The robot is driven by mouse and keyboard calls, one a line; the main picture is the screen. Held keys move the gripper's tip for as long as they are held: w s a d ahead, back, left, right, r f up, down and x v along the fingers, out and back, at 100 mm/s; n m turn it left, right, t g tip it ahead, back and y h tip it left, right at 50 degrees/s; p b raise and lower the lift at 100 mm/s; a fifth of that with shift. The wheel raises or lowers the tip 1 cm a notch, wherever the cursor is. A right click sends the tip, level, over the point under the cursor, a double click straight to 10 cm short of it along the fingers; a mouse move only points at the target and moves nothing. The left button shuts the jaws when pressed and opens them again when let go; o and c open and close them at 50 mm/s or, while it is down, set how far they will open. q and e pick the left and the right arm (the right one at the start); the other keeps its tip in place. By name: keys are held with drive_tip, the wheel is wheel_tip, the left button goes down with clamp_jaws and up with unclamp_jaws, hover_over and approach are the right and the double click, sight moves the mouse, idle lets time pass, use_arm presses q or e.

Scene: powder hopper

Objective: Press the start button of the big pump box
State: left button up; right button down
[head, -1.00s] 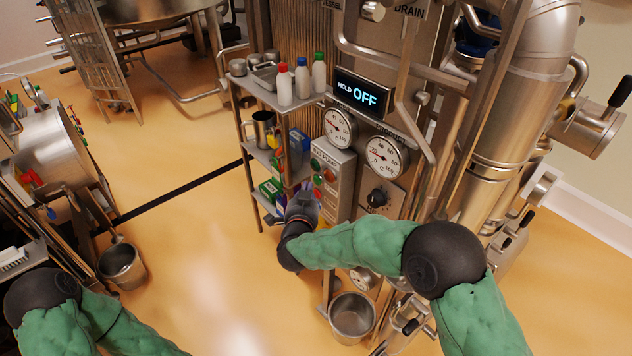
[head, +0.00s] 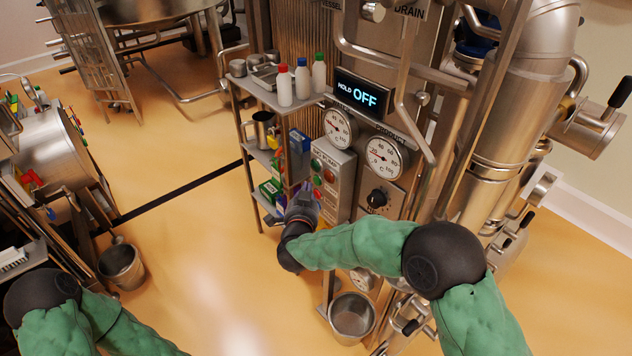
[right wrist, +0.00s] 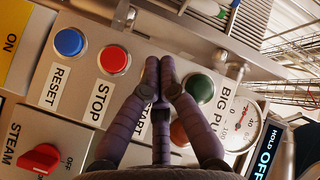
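The big pump box (head: 343,190) is a grey metal box on the front of the machine, with its buttons facing my right gripper. In the right wrist view its panel (right wrist: 84,75) shows a blue RESET button (right wrist: 68,42), a red STOP button (right wrist: 113,60) and a green round light or button (right wrist: 198,88) beside the "BIG PU..." label. The START label (right wrist: 138,122) is partly covered by my fingers, and the spot above it is hidden behind the fingertips. My right gripper (right wrist: 160,72) is shut and empty, its tips over that spot; contact cannot be told. My left gripper is out of view.
A shelf rack (head: 262,92) with bottles stands just left of the box. Gauges (head: 383,157), a black knob (head: 377,198) and a pipe handle are on the right. A red STEAM switch (right wrist: 40,158) is near the gripper. A bucket (head: 352,317) stands below.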

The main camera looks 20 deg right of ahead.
drive_tip(key=shift+d, duration=0.15)
drive_tip(key=shift+w+d, duration=0.15)
drive_tip(key=shift+d, duration=0.1)
drive_tip(key=shift+w+d, duration=0.15)
drive_tip(key=shift+d, duration=0.2)
idle(0.9)
drive_tip(key=shift+a, duration=0.2)
drive_tip(key=shift+s+a, duration=0.3)
drive_tip(key=shift+a, duration=0.2)
idle(0.3)
drive_tip(key=a, duration=0.1)
drive_tip(key=s+a, duration=0.1)
drive_tip(key=a, duration=0.2)
drive_tip(key=shift+s+a+p, duration=0.35)
drive_tip(key=shift+a+p, duration=0.05)
drive_tip(key=shift+f, duration=0.1)
idle(0.7)
